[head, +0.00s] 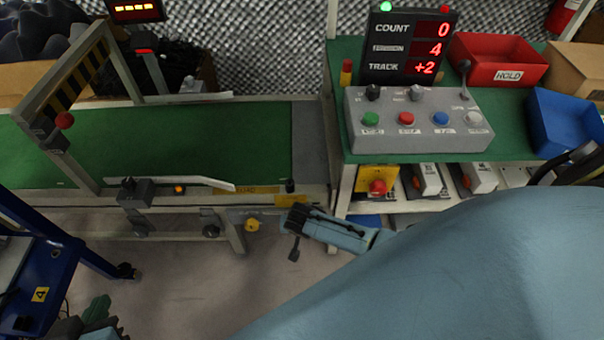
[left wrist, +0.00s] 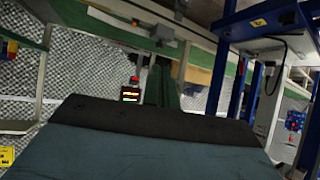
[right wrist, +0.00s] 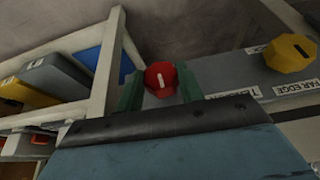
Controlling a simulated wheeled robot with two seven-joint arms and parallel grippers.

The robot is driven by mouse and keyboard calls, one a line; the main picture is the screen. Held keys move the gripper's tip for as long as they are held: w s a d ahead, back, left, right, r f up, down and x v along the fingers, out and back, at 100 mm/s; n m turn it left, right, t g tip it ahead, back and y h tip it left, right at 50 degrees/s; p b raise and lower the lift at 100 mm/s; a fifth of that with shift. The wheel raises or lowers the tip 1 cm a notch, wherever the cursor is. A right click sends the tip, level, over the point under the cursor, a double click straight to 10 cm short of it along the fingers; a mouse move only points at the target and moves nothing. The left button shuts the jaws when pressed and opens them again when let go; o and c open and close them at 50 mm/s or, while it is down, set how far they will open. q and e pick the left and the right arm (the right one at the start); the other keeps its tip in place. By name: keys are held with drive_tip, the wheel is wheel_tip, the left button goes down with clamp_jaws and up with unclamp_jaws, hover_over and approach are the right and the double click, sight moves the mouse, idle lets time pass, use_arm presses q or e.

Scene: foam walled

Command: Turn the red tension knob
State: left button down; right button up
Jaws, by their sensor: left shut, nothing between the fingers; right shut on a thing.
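The red tension knob (right wrist: 161,77), with a white mark pointing roughly up and down, sits on a grey panel in the right wrist view. My right gripper (right wrist: 160,90) has one green finger on each side of the knob and is shut on it. A label beside it is partly covered. In the head view my right arm hides the red knob. My left gripper (head: 97,310) is shut and empty at the lower left, away from the knob. The display (head: 408,48) reads count 0, tension 4, track +2.
A yellow knob (right wrist: 290,54) is on the same panel, beside a "FAR EDGE" label. The green conveyor belt (head: 190,140) lies behind. A grey button box (head: 418,120) stands on the green table. A blue frame (head: 40,270) stands near my left gripper.

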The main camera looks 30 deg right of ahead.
drive_tip(key=g+h+b, duration=0.1)
drive_tip(key=n+g+h+b, duration=0.1)
drive_tip(key=h+b, duration=0.1)
drive_tip(key=g+h+b, duration=0.1)
drive_tip(key=h, duration=0.1)
drive_tip(key=shift+w+a+f+b, duration=0.2)
drive_tip(key=shift+a+f+b, duration=0.05)
drive_tip(key=shift+a+b, duration=0.1)
use_arm(q)
drive_tip(key=d+r+t+h, duration=0.1)
drive_tip(key=r+t+h, duration=0.1)
drive_tip(key=r+t, duration=0.4)
drive_tip(key=w+d+r+t+h, duration=0.1)
drive_tip(key=d+r+t+h, duration=0.1)
drive_tip(key=r+t, duration=0.4)
drive_tip(key=shift+d+r+t+h+b, duration=0.2)
drive_tip(key=shift+r+t+h+b, duration=0.15)
drive_tip(key=shift+r, duration=2.25)
use_arm(e)
drive_tip(key=shift+g+h, duration=0.3)
drive_tip(key=shift+h, duration=0.2)
use_arm(q)
drive_tip(key=shift+w, duration=0.1)
use_arm(e)
drive_tip(key=o, duration=1)
drive_tip(key=shift+r+n, duration=0.1)
drive_tip(key=shift+n, duration=0.2)
